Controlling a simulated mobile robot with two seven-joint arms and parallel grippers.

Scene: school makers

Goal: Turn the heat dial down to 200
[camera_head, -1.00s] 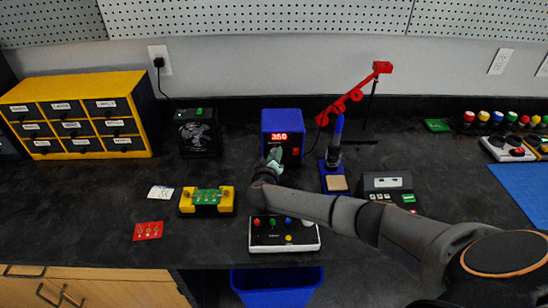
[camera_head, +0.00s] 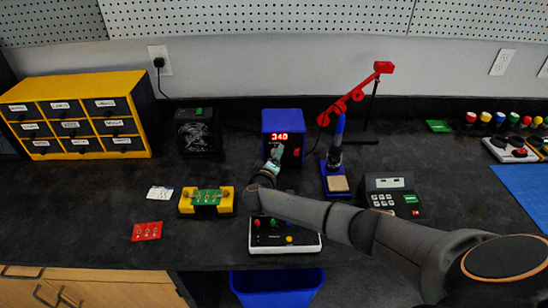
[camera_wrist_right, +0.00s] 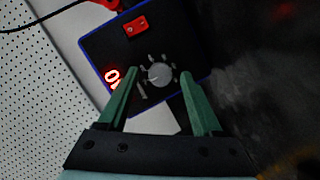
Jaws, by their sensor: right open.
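The soldering station (camera_head: 283,130) is a blue box with a black front at the back of the bench. Its red display (camera_head: 279,137) reads 340. In the right wrist view the station's grey heat dial (camera_wrist_right: 160,74) has tick marks around it, and a red switch (camera_wrist_right: 136,26) sits above it. My right gripper (camera_head: 277,153) is in front of the station. In the right wrist view its green fingers (camera_wrist_right: 160,85) are open, one on each side of the dial; I cannot tell whether they touch it. My left gripper is not in view.
The soldering iron (camera_head: 337,140) stands in its holder right of the station, under a red arm (camera_head: 350,95). A black fan box (camera_head: 197,132) is to the left. A white button box (camera_head: 285,240) lies beneath my right arm. Bench between drawers and circuit board is mostly clear.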

